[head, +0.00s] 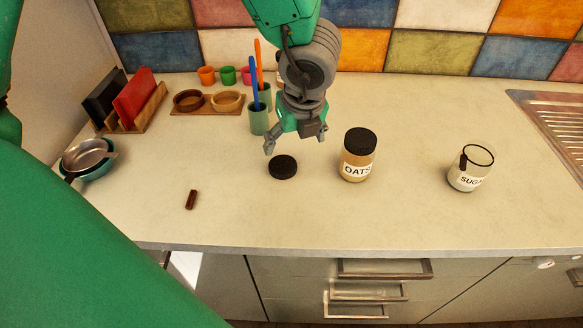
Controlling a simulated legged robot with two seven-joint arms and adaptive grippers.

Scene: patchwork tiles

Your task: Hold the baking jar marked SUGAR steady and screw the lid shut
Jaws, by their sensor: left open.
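The glass jar marked SUGAR (466,181) stands upright and open on the counter at the right. White contents show low in it, and a small dark piece shows at its rim. A round black lid (283,168) lies flat on the counter, well left of the jar. My left gripper (295,144) is open and empty just above and behind this lid, its fingers spread. No gripper is near the SUGAR jar. My right gripper does not show.
A jar marked OATS (356,168) with a black lid on stands between the loose lid and the SUGAR jar. A small brown bar (191,200) lies at front left. Pans (88,155), a rack (135,110), bowls and cups stand at the left and back. A sink (555,120) is at right.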

